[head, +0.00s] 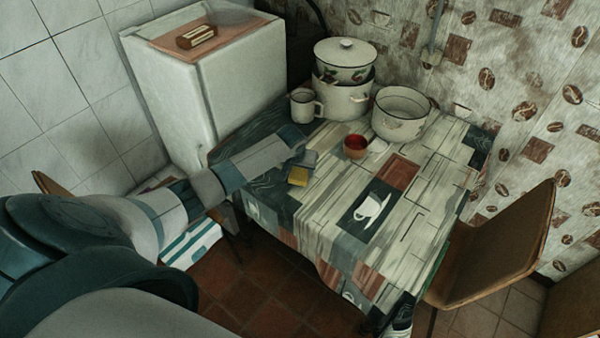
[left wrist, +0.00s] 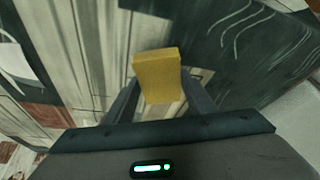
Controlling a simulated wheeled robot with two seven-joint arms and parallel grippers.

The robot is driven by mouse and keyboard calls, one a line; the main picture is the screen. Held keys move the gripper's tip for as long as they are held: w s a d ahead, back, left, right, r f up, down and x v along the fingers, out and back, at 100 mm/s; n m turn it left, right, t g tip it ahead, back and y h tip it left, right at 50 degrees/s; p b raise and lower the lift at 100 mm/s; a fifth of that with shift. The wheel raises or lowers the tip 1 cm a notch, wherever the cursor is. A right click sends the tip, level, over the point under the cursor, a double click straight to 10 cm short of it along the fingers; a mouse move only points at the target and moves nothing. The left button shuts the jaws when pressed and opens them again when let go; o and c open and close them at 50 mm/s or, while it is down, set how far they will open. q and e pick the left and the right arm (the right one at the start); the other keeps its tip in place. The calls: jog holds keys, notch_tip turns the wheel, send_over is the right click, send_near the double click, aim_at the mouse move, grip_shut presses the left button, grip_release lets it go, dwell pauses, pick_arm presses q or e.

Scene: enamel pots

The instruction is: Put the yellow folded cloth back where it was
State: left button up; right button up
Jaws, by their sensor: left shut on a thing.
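The yellow folded cloth (head: 298,177) is at the left part of the table, at the tip of my left arm. In the left wrist view the cloth (left wrist: 158,75) is a small yellow block between the two fingers. My left gripper (head: 304,163) is shut on it. I cannot tell whether the cloth touches the tablecloth or is held just above it. My right gripper is not in view.
On the table (head: 330,230) a red cup (head: 355,147), a white mug (head: 303,106), an open pot (head: 401,113) and stacked enamel pots (head: 343,92) stand towards the back. The table's front is clear. A chair (head: 497,250) stands at the right and a fridge (head: 205,85) at the left.

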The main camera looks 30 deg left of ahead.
pick_arm(q)
jog(key=shift+f, duration=0.95)
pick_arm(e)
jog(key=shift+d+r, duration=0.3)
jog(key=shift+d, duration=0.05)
pick_arm(q)
jog(key=shift+f, duration=0.15)
jog(key=o, duration=1)
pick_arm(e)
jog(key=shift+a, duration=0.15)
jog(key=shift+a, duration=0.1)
pick_arm(q)
jog(key=shift+r, duration=0.2)
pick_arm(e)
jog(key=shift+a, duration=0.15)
pick_arm(q)
jog(key=shift+b+v, duration=0.7)
jog(key=shift+v, duration=5.25)
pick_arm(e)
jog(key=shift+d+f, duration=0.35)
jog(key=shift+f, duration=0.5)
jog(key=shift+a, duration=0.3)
